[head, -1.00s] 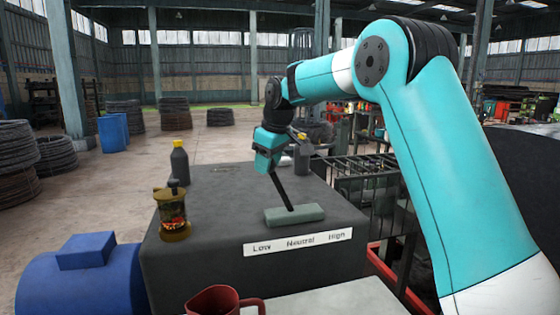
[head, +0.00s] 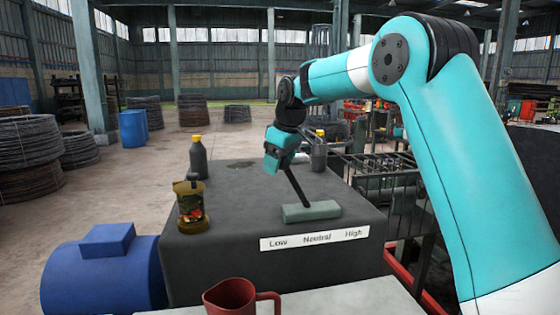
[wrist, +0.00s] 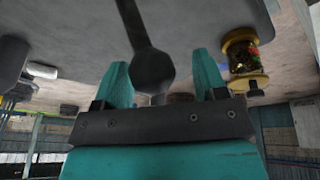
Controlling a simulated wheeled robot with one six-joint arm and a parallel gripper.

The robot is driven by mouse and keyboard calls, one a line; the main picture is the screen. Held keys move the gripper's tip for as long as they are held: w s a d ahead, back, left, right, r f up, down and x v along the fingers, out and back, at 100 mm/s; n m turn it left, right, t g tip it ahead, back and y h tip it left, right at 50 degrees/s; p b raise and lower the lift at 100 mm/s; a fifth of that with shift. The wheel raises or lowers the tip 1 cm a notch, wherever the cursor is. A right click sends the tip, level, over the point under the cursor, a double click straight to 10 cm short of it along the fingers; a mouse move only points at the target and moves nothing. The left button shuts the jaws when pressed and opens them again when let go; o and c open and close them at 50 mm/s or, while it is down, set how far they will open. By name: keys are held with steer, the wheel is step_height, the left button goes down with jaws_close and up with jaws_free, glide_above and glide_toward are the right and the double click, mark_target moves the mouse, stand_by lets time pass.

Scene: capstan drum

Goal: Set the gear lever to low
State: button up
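The gear lever (head: 297,186) is a dark rod rising from a grey-green base block (head: 312,211) on the dark housing. It leans up and to the left, toward the Low side. A white label plate (head: 336,238) on the housing's front edge reads Low, Neutral, High from left to right. My gripper (head: 276,166) is at the lever's top end and hides it in the head view. In the wrist view, the lever's round knob (wrist: 152,70) sits between my two teal fingers. They stand apart, with a visible gap on the right side of the knob.
A lantern-like jar (head: 190,205) and a dark bottle with a yellow cap (head: 198,158) stand on the housing's left side. A grey bottle (head: 319,152) stands behind the lever. A red mug (head: 230,297) is in front, and a blue motor (head: 100,270) at left.

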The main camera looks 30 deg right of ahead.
steer(key=p+v, duration=0.3)
steer(key=v, duration=1.4)
steer(key=shift+s+r, duration=0.15)
steer(key=shift+r, duration=0.05)
steer(key=s+a+f+n+g+y+b, duration=0.1)
steer(key=s+a+f+g+y+b, duration=0.15)
steer(key=s+a+f+b, duration=1.25)
steer(key=s+a+f+p, duration=0.1)
steer(key=s+a+f, duration=0.1)
steer(key=s+f, duration=0.6)
steer(key=s+a+f+p, duration=0.2)
steer(key=s+f, duration=0.6)
steer(key=s, duration=0.2)
steer(key=shift+f+g+y, duration=0.35)
steer(key=shift+g+y, duration=0.1)
